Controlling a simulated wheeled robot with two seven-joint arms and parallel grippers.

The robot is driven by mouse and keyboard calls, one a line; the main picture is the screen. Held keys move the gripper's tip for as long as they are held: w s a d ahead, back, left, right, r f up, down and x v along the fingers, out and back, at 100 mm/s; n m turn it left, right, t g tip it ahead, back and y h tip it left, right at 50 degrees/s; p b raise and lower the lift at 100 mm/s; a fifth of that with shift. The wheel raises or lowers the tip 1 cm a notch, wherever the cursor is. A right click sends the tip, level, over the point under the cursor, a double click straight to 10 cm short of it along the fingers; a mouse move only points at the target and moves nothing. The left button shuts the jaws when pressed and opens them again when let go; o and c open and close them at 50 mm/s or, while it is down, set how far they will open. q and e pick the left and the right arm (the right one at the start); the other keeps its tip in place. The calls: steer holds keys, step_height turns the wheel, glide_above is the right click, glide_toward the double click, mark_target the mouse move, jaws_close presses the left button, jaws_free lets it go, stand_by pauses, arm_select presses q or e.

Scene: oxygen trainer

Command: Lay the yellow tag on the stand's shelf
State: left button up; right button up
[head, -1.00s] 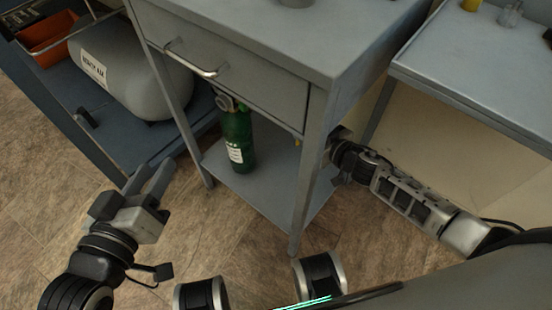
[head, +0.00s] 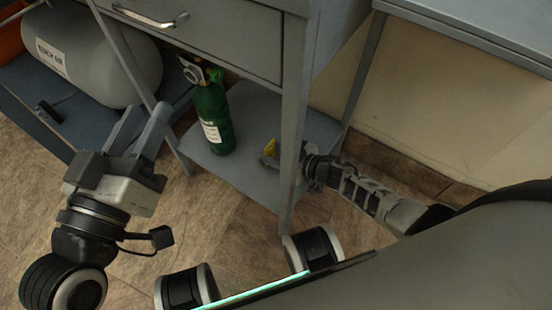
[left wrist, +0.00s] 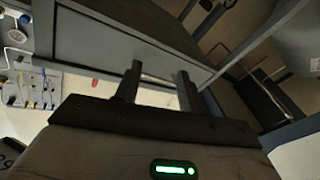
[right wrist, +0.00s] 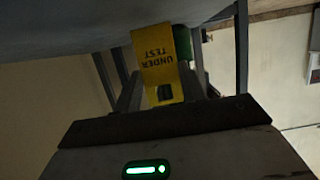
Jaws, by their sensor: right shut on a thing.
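The yellow tag (head: 270,147), marked "UNDER TEST" in the right wrist view (right wrist: 157,57), is held in my right gripper (head: 270,158). That gripper is shut on it and reaches between the stand's legs, under the drawer. The tag appears over the right part of the stand's grey shelf (head: 235,172); its height above the shelf is hard to tell. A front leg hides part of my right wrist. My left gripper (head: 148,110) is open and empty, left of the stand and off the shelf; its spread fingers show in the left wrist view (left wrist: 157,80).
A green oxygen cylinder (head: 212,120) stands on the shelf's left part, left of the tag. The drawer (head: 210,38) is above. A grey tank (head: 100,65) lies on a blue cart (head: 75,125) at left. A grey table (head: 480,30) stands at right.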

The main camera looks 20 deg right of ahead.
steer(key=shift+f, duration=0.5)
arm_select(q)
steer(key=shift+w+a+r+m+t, duration=0.15)
steer(key=shift+w+r+m+t, duration=0.1)
steer(key=shift+r+m+t, duration=0.45)
steer(key=shift+r+h, duration=0.15)
steer(key=shift+h, duration=0.15)
arm_select(e)
steer(key=shift+f, duration=0.1)
steer(key=shift+f+b, duration=0.1)
steer(key=shift+b, duration=0.2)
steer(key=o, duration=0.9)
arm_select(q)
steer(key=shift+w+r, duration=0.1)
steer(key=shift+r, duration=0.15)
